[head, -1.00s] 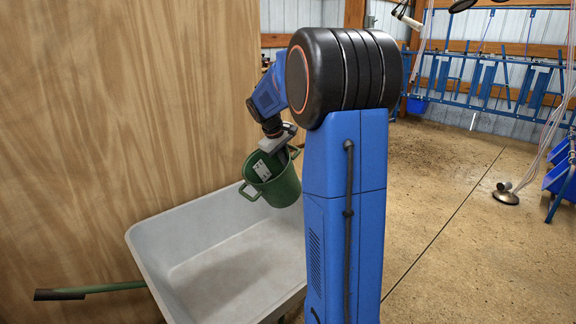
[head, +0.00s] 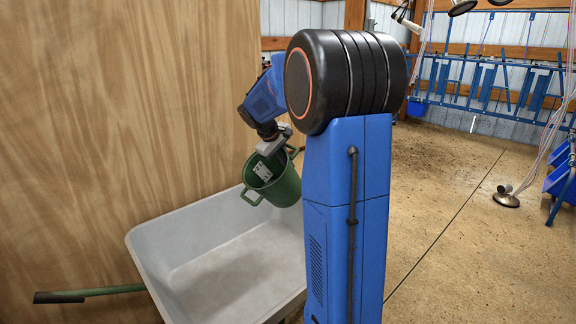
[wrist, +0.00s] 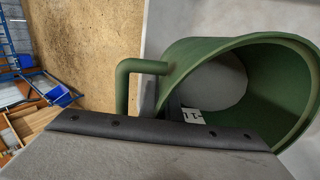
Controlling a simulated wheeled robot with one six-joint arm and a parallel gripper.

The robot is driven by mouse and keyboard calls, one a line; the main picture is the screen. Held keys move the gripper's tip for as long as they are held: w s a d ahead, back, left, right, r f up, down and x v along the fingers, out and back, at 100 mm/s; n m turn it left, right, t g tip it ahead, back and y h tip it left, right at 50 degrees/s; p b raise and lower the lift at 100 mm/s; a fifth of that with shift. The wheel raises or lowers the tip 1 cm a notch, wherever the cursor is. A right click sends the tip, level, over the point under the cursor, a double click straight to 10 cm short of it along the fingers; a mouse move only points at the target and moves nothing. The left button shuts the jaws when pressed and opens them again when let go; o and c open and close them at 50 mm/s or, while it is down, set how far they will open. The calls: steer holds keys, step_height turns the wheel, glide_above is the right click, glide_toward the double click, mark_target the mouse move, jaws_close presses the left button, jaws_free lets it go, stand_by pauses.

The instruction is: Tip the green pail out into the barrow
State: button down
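The green pail (head: 283,188) hangs in the air above the pale grey barrow (head: 160,255), tilted, its mouth facing partly toward the head camera. My gripper (head: 276,146) is shut on the pail's rim. Its fingertips are hard to make out. I cannot tell whether that grey surface is contents or the bottom. The visible part of the barrow's tray looks empty; my arm column hides its right side.
A wooden panel (head: 120,110) stands close behind and left of the barrow. A green barrow handle with a dark grip (head: 60,297) sticks out to the left. Concrete floor (head: 450,220) is open on the right, with a hose stand (head: 507,197) and blue bins (head: 562,180) beyond.

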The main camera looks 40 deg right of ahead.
steer(key=shift+a+r+h, duration=0.1)
steer(key=shift+r+h, duration=0.3)
steer(key=shift+r, duration=0.05)
steer(key=shift+a+r, duration=0.1)
steer(key=shift+a+r+h, duration=0.15)
steer(key=shift+r+h, duration=0.15)
steer(key=shift+h, duration=0.3)
steer(key=shift+r, duration=0.1)
stand_by(0.3)
steer(key=shift+a+r+h, duration=0.25)
steer(key=shift+a+h, duration=0.05)
steer(key=shift+h, duration=0.3)
steer(key=shift+a, duration=0.1)
steer(key=shift+a+r+h, duration=0.2)
steer(key=shift+a+h, duration=0.1)
steer(key=shift+h, duration=0.2)
